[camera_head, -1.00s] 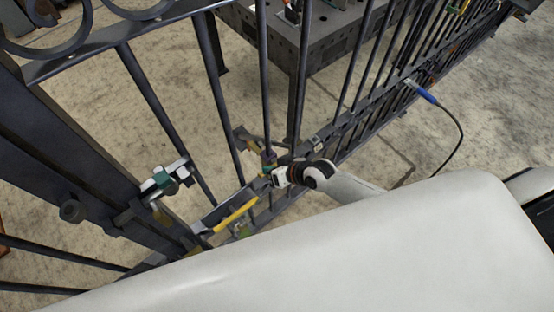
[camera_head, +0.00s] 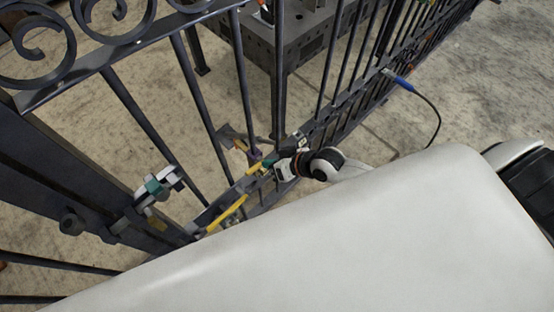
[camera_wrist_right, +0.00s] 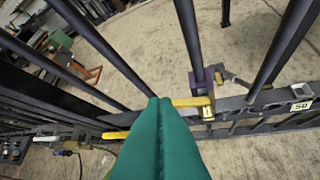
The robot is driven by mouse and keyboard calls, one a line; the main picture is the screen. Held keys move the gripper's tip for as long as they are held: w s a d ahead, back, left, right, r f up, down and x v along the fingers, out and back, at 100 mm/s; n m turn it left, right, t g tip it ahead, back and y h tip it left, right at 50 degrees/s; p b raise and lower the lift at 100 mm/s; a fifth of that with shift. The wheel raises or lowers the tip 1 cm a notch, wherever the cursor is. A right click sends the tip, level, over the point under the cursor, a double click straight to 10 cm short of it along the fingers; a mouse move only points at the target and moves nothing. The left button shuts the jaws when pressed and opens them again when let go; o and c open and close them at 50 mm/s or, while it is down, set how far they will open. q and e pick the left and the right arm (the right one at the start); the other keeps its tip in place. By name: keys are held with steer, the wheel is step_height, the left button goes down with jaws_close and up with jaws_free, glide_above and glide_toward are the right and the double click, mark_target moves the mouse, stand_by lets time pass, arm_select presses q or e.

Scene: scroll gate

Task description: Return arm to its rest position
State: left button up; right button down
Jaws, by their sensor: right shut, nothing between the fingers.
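The dark metal gate (camera_head: 140,110) has upright bars and scrolls along its top. My right gripper (camera_head: 266,165) is beside its lower rail, near a yellow bar (camera_head: 228,212). In the right wrist view its green fingers (camera_wrist_right: 160,112) are pressed together with nothing between them. They overlap a yellow horizontal piece (camera_wrist_right: 190,102) beside a purple block (camera_wrist_right: 201,84); I cannot tell whether they touch it. My right arm (camera_head: 340,168) is partly hidden behind a large white surface in the foreground. My left gripper does not show.
A white and green fitting (camera_head: 157,186) is on the thick gate post (camera_head: 70,170) at left. A dark metal table (camera_head: 305,35) stands behind the bars. A blue plug with a black cable (camera_head: 403,83) hangs at right. Concrete floor (camera_head: 470,80) is open at right.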

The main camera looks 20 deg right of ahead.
steer(key=shift+v, duration=1.4)
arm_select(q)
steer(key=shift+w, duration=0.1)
arm_select(e)
steer(key=shift+a, duration=0.15)
